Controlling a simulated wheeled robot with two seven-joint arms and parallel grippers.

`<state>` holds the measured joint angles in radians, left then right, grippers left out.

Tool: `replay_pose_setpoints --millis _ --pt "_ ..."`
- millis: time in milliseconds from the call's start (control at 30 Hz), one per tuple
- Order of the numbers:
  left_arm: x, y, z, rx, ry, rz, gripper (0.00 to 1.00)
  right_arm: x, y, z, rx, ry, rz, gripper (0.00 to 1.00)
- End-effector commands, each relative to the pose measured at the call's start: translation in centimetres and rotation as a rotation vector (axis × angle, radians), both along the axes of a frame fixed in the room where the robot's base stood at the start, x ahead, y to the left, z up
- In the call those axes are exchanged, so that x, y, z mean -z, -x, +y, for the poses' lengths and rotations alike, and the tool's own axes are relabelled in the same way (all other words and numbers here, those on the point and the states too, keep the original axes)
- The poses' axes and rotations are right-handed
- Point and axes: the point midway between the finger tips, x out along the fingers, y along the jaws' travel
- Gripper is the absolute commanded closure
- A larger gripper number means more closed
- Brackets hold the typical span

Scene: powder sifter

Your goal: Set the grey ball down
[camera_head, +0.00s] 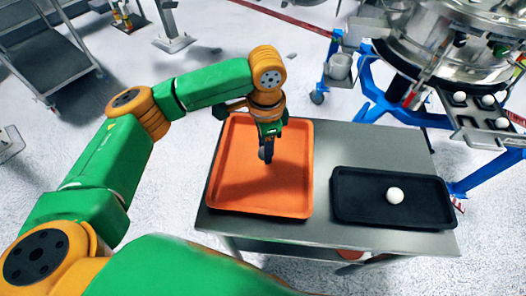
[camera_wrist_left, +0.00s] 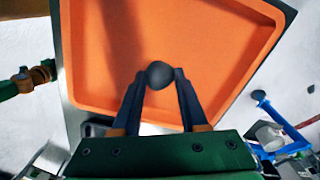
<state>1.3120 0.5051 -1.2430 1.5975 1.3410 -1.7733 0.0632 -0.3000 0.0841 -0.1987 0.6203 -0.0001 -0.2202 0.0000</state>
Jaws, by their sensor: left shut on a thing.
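My left gripper (camera_head: 266,153) is over the orange tray (camera_head: 240,195), pointing down. In the left wrist view its two fingers (camera_wrist_left: 160,78) are shut on the grey ball (camera_wrist_left: 159,73), which sits between the fingertips with the orange tray (camera_wrist_left: 225,50) behind it. In the head view the ball is mostly hidden by the fingers. I cannot tell how far the ball is above the tray floor. The orange tray holds nothing else that I can see. My right gripper is not in view.
A black tray (camera_head: 355,215) with a white ball (camera_head: 394,195) lies right of the orange tray on the metal table (camera_head: 320,150). A steel sifter (camera_head: 450,45) on a blue frame stands behind right, with several white balls on its outlet (camera_head: 480,118).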

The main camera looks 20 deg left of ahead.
Motion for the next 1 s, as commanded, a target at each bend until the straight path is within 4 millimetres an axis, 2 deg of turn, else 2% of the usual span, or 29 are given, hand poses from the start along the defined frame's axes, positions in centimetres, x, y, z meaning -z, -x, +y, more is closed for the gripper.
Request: replay_pose_setpoints --millis 33,200,533,567,633,667,1000 --pt "0.8 0.1 0.6 -0.002 -0.003 0.004 1.00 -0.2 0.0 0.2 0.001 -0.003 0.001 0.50" --pt "3.3 0.1 0.4 0.000 -0.002 0.001 1.00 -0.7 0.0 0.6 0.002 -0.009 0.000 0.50" --pt "3.7 0.1 0.3 0.000 -0.001 0.001 1.00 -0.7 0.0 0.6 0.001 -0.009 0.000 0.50" --pt "3.7 0.1 0.3 0.000 -0.001 0.000 0.49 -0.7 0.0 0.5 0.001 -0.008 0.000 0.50" --pt "3.7 0.0 0.3 0.000 -0.001 0.000 0.30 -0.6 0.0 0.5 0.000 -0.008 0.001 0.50" --pt "3.7 0.0 0.3 0.000 -0.001 0.000 0.27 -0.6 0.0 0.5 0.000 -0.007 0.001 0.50" --pt "3.1 0.0 0.3 0.000 -0.001 -0.003 0.27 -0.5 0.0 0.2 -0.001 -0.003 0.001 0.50"
